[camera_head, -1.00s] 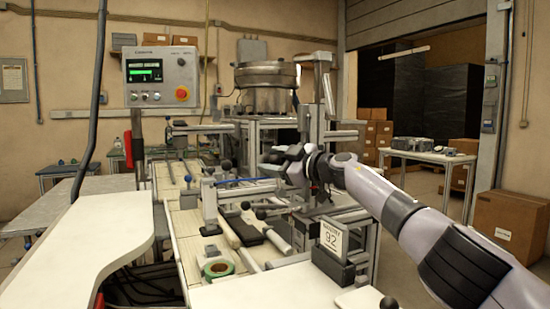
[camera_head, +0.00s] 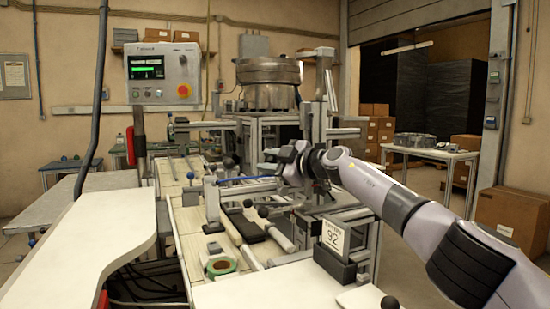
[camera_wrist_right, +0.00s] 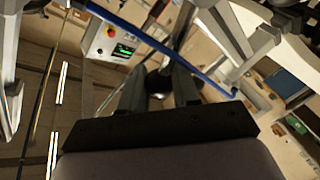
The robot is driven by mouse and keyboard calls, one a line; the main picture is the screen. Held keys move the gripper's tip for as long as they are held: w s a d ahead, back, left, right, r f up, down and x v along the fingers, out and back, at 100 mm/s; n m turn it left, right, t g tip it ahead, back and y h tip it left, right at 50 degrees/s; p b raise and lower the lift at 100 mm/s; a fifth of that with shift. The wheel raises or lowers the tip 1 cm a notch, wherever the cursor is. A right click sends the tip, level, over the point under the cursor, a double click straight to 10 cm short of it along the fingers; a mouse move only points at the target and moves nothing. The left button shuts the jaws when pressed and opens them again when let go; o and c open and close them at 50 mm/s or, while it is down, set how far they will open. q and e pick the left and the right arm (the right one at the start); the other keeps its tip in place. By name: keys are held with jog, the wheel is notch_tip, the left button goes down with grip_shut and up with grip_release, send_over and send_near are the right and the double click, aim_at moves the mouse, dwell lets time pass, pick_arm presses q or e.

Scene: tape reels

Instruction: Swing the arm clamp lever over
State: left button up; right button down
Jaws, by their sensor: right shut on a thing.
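My right gripper (camera_head: 284,169) reaches in from the right over the middle of the machine bench, beside the horizontal metal arm (camera_head: 245,190). In the right wrist view its two dark fingers (camera_wrist_right: 160,80) are closed around a dark, rounded piece (camera_wrist_right: 158,84), which appears to be the knob of the arm clamp lever. The fingers hide most of the lever, and its angle cannot be told. My left gripper is not in view.
A blue bar (camera_wrist_right: 150,42) crosses close beyond the fingers in the wrist view. A green-and-white tape reel (camera_head: 220,265) lies at the bench front. A control box (camera_head: 162,75) is at back left.

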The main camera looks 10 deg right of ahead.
jog(key=shift+s+a+f+n+g+h+p, duration=0.15)
jog(key=shift+a+f+n+h, duration=0.1)
jog(key=shift+a+n+h, duration=0.25)
jog(key=shift+a+f+n+g+h+p, duration=0.15)
jog(key=shift+a+f+n, duration=0.2)
jog(key=shift+n, duration=0.35)
jog(key=shift+s+a+f+n+h+p, duration=0.1)
jog(key=shift+a+f+n+h+p, duration=0.1)
jog(key=shift+a+n+h, duration=0.3)
jog(key=c, duration=0.8)
grip_release()
jog(key=shift+c, duration=0.2)
jog(key=shift+f, duration=0.1)
jog(key=shift+s, duration=0.1)
